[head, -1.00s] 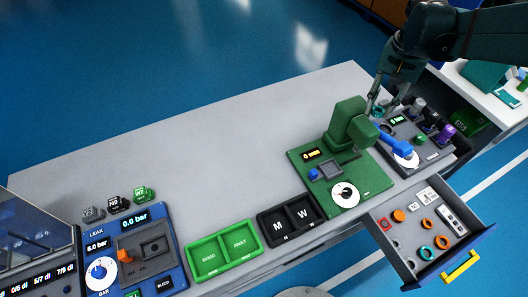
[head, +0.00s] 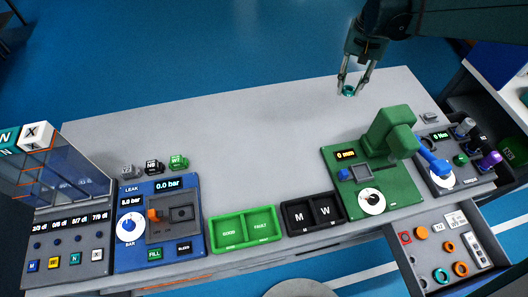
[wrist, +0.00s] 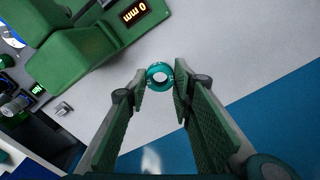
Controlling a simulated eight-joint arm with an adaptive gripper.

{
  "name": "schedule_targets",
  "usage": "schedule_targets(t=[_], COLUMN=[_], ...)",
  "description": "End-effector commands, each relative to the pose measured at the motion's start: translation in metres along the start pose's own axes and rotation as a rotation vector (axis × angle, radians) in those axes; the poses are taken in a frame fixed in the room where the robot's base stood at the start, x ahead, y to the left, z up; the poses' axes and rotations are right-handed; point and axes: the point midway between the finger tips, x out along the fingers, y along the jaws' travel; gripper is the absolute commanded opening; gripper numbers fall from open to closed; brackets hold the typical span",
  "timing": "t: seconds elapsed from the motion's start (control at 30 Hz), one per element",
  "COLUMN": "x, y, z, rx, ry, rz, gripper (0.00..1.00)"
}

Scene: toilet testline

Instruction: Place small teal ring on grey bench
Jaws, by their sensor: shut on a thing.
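The small teal ring (head: 349,92) is held between the fingertips of my gripper (head: 352,85), near the back right edge of the grey bench (head: 250,125). In the wrist view the ring (wrist: 150,72) sits between the two green fingers (wrist: 160,82), its hole facing the camera. Grey bench surface (wrist: 205,50) shows behind it, with the blue floor beyond the edge. I cannot tell the exact gap between ring and bench.
A green press station (head: 385,145) with a 0 mm display stands to the front right of the ring, beside a torque station (head: 465,180). An open drawer (head: 401,262) below holds teal and orange rings. The bench's middle and back are clear.

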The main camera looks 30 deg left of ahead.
Motion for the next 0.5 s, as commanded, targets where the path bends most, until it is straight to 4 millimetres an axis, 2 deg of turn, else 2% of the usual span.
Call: schedule_targets(t=[0.03,0.5], x=[0.0,0.008], y=[-0.015,-0.142], z=[0.0,0.011], rx=[-0.024,-0.228], ry=[0.0,0.0], rz=[0.0,0.0], gripper=[0.18,0.18])
